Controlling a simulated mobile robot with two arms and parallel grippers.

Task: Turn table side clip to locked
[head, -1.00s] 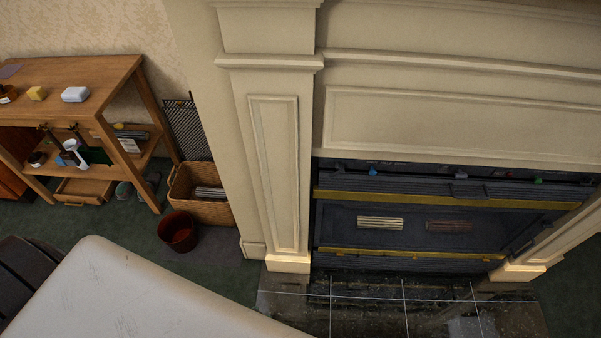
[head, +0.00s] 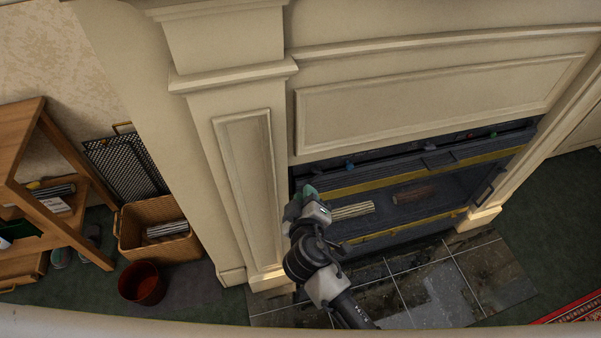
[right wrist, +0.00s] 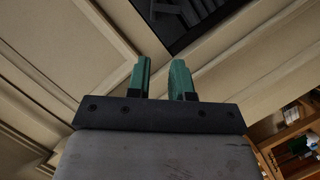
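I cannot make out for certain which part is the table side clip. A dark panelled unit (head: 387,218) with yellow strips fills the fireplace opening. A dark raised fitting (head: 437,160) sits on its upper ledge, and a dark bar-like fitting (head: 490,190) is at its right side. Small blue (head: 349,165) and green (head: 493,134) knobs show along the top. My right gripper (head: 306,191) is in front of the opening's left edge and hides part of the unit. In the right wrist view its green fingers (right wrist: 161,80) stand apart with nothing between them. My left gripper is out of view.
A cream mantel pillar (head: 248,185) stands left of the opening, with a dark tiled hearth (head: 440,285) below. A wicker basket (head: 130,235), a dark red bucket (head: 143,284) and a wooden shelf unit (head: 75,240) are at the left. A pale surface edge crosses the bottom.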

